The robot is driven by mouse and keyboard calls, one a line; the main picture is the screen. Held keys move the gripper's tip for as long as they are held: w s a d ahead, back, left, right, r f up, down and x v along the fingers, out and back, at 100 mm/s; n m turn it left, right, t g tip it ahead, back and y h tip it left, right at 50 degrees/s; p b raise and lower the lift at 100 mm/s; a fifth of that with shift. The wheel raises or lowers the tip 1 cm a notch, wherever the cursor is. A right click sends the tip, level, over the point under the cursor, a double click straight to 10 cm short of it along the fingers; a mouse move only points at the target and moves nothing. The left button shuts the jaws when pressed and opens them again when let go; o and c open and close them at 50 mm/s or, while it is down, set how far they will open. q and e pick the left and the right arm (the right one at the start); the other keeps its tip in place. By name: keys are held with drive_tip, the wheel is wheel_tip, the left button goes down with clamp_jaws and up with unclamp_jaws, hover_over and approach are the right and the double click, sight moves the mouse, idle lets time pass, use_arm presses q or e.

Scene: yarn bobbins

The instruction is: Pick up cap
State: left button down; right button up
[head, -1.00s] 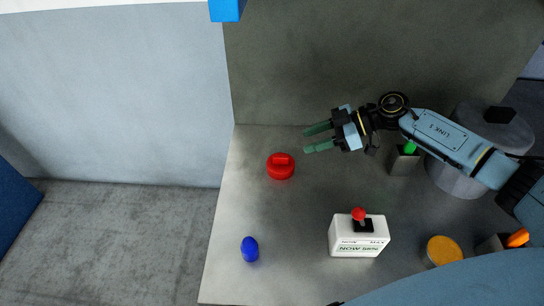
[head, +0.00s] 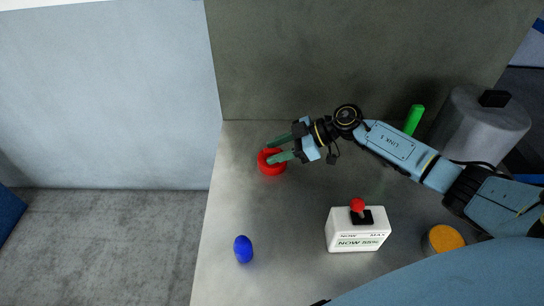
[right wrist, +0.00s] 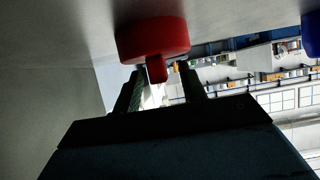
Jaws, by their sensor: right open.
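The red cap (head: 272,169) is a round disc with a raised grip on top. It sits on the grey table near its left side, below the back wall. My right gripper (head: 268,150) is open, its green fingers reaching over the cap and hiding part of it. In the right wrist view the cap (right wrist: 150,38) is just beyond the fingertips (right wrist: 164,80), with its narrow grip pointing into the gap between them. Whether the fingers touch it I cannot tell. My left gripper is out of view.
A blue rounded piece (head: 243,249) stands at the front left. A white box with a red-knobbed lever (head: 345,231) is front centre. An orange-topped round piece (head: 444,239), a green peg (head: 414,119) and a grey canister (head: 482,125) are at right. The table between cap and blue piece is clear.

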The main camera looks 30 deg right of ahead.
sight(278, 150)
clamp_jaws()
drive_tip(key=shift+r, duration=0.1)
idle(0.3)
wheel_tip(278, 150, up, 18)
drive_tip(key=p, duration=0.2)
idle(0.6)
